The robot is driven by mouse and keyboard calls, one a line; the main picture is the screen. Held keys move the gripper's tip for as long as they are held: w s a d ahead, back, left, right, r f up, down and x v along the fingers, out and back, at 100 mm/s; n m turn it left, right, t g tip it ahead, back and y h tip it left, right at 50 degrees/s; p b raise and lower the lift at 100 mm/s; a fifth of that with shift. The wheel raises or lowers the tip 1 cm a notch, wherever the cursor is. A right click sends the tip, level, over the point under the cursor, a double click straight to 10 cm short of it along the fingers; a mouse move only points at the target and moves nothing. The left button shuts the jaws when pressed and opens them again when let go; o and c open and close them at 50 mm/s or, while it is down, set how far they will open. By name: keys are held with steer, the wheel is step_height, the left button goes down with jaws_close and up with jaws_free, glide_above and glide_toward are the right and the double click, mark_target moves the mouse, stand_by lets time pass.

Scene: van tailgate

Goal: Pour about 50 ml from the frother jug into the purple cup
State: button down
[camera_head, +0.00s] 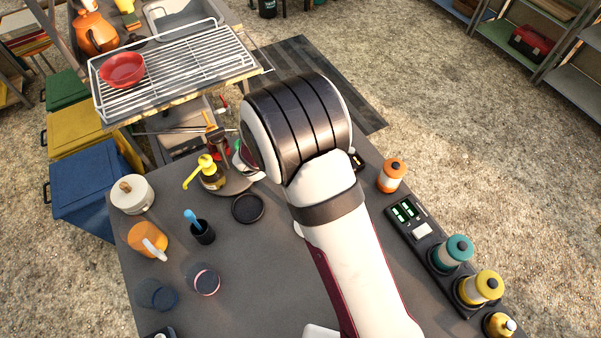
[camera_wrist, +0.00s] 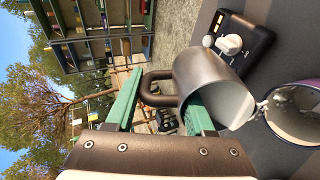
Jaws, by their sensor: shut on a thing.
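The frother jug (camera_wrist: 205,75) is a grey metal jug in the wrist view. My gripper (camera_wrist: 163,110) has green fingers shut on its dark handle. The jug is tilted, with its mouth turned towards the cup and whitish contents showing inside. A pale lilac cup (camera_wrist: 272,133), which looks like the purple cup, is partly in view at the right edge. The jug's lip is close to the cup's rim; I cannot tell whether they touch or whether liquid is falling. The head view hides my gripper, the jug and this cup behind my arm.
A black box with a white knob (camera_wrist: 229,44) is near the jug. The front middle is fairly clear.

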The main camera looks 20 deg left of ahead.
steer(key=shift+s+a, duration=0.15)
steer(key=shift+s, duration=0.25)
steer(key=shift+s+a+f+t+h, duration=0.15)
steer(key=shift+s+a+t+h, duration=0.2)
steer(key=shift+t, duration=0.35)
stand_by(0.4)
steer(key=shift+s+a+r+t+h, duration=0.25)
steer(key=shift+s+a+r+t, duration=0.1)
steer(key=shift+s+t, duration=0.2)
stand_by(0.4)
